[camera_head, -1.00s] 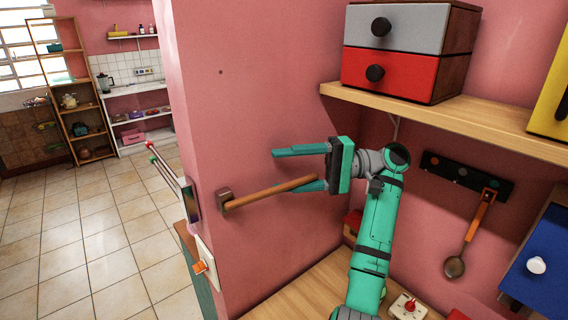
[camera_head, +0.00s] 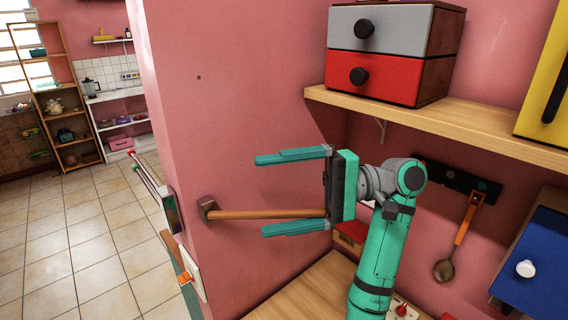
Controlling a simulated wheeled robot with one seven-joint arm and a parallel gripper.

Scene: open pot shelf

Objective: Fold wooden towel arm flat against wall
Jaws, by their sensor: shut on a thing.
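The wooden towel arm (camera_head: 265,214) is a brown rod. It runs from a small dark wooden mount (camera_head: 208,208) near the left edge of the pink wall, rightward to my gripper. It stands out nearly level in the picture; its angle to the wall is hard to judge. My gripper (camera_head: 258,195) is teal, its fingers pointing left. It is shut on the wooden towel arm, whose free end lies between the fingers near the palm. The fingers look widely spaced, with the rod nearer the lower one, and the contact itself is not clear.
A wooden shelf (camera_head: 440,119) with a grey-and-red drawer box (camera_head: 390,55) hangs above and right of my gripper. A ladle (camera_head: 462,238) hangs from a dark rack behind my arm. A blue box (camera_head: 532,255) is at right. A wooden counter (camera_head: 300,295) lies below. Open tiled floor is left.

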